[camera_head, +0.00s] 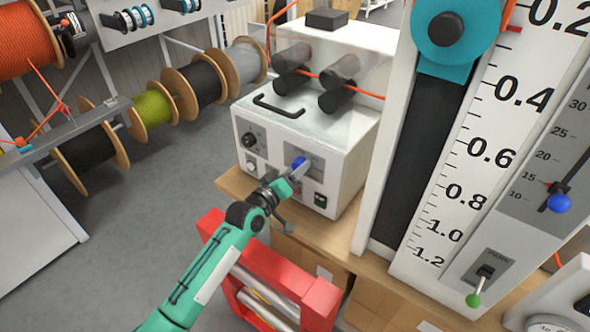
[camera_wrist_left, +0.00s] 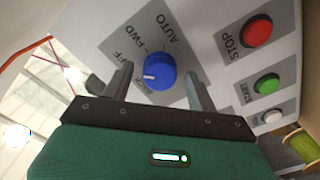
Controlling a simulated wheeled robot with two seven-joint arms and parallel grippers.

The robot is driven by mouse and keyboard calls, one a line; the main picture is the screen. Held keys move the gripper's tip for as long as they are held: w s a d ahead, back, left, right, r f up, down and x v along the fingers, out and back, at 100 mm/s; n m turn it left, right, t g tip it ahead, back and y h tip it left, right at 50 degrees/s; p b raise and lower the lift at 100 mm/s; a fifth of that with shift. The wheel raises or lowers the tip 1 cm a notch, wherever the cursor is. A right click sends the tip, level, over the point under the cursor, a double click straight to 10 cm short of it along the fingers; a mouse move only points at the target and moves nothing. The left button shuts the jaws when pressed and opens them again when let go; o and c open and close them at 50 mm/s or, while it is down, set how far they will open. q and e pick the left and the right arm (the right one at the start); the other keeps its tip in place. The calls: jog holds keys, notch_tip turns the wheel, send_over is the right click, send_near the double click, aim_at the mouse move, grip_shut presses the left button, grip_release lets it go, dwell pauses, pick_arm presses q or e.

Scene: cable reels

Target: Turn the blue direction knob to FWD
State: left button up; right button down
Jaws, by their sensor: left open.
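The blue direction knob (camera_wrist_left: 160,70) sits on a grey label plate on the front of a white machine (camera_head: 297,162). In the left wrist view its short white mark lies at the lower left of its face, away from the FWD and AUTO labels above it. The label beside the mark is partly hidden. My left gripper (camera_wrist_left: 155,80) is open, with one finger on each side of the knob and a visible gap at both sides. It also shows in the head view (camera_head: 292,177), close in front of the knob. My right gripper is not in view.
A red STOP button (camera_wrist_left: 257,30) and a green START button (camera_wrist_left: 266,83) sit right of the knob in the wrist view. A black dial (camera_head: 249,140) is left of it in the head view. A tall scale panel (camera_head: 460,150) stands to the right. A red frame (camera_head: 270,270) stands below my arm.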

pick_arm(q)
jog(key=c, duration=1)
jog(key=shift+m, duration=0.4)
jog(key=m, duration=0.7)
jog(key=shift+m+b, duration=0.3)
jog(key=shift+m, duration=0.1)
